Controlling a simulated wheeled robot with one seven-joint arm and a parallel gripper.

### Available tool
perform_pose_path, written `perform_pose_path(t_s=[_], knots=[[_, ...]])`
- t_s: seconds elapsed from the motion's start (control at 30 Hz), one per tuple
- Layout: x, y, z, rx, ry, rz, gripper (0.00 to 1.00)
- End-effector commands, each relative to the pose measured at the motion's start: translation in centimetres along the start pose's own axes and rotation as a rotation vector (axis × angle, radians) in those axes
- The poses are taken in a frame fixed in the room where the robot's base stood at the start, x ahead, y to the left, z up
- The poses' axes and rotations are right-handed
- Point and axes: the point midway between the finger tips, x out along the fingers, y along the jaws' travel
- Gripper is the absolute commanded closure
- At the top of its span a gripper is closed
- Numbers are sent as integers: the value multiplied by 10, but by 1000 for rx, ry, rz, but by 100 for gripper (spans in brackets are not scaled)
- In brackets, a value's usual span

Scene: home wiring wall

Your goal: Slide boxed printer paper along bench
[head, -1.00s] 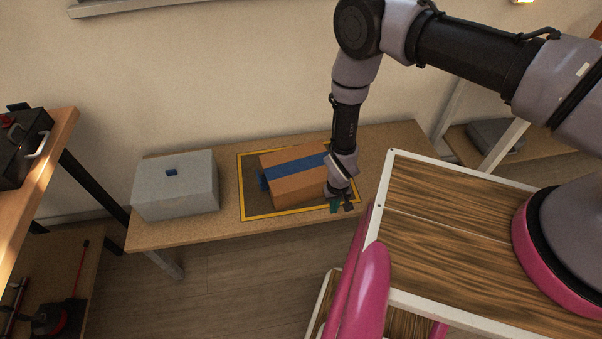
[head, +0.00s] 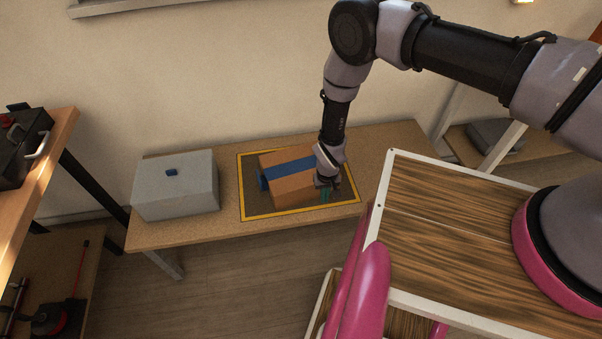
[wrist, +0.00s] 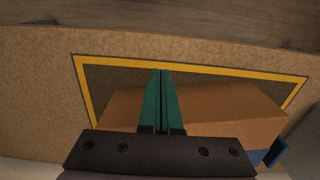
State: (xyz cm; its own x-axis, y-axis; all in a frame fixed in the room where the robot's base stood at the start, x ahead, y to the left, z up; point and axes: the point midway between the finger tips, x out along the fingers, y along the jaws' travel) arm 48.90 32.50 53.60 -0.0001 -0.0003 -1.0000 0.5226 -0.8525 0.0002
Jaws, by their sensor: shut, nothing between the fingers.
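The boxed printer paper is a brown carton (head: 292,189) with a blue band along its top and a blue piece at its left end. It lies inside a yellow-bordered dark rectangle (head: 249,217) on the bench (head: 228,230). My gripper (head: 327,194) is low at the carton's right end, fingers pointing down. In the wrist view the green fingers (wrist: 160,72) are together and empty, in front of the carton (wrist: 232,112). I cannot tell whether they touch it. My wrist hides part of the carton's right end.
A grey box (head: 176,190) with a small blue piece on top stands on the bench left of the yellow border (wrist: 190,66). A white-edged wood-grain surface (head: 450,230) is at right. The bench right of the border is clear.

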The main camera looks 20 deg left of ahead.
Motion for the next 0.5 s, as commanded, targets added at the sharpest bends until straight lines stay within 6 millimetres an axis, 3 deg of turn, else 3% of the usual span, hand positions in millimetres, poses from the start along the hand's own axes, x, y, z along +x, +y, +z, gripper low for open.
perform_pose_path(t_s=[0.5], knots=[[1,-13,-29,1,0,0,100]])
